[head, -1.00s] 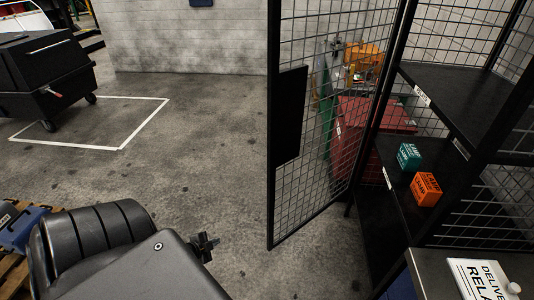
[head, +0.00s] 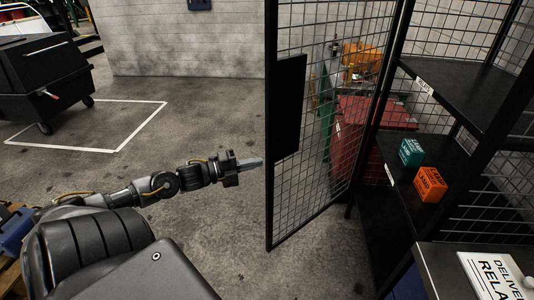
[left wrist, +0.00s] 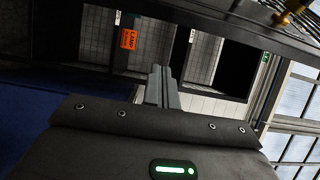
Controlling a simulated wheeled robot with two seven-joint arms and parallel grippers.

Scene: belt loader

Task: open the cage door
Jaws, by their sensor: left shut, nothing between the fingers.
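The cage door (head: 318,190), a black frame with wire mesh and a solid black plate (head: 289,107) on its free edge, stands swung out from the shelved cage (head: 395,165). My left gripper (head: 252,163) is shut and empty, reaching in from the left. Its tips point at the door's free edge, just below the plate, and appear a little short of it in the picture; depth is hard to judge. In the left wrist view its closed fingers (left wrist: 161,88) point towards the shelves, with nothing between them. My right gripper is out of view.
Teal (head: 411,152) and orange (head: 428,185) boxes sit on a cage shelf. A red bin (head: 360,125) shows through the mesh. A bench with a white sign (head: 492,275) is at lower right. A black cart (head: 45,75) stands far left; the floor between is clear.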

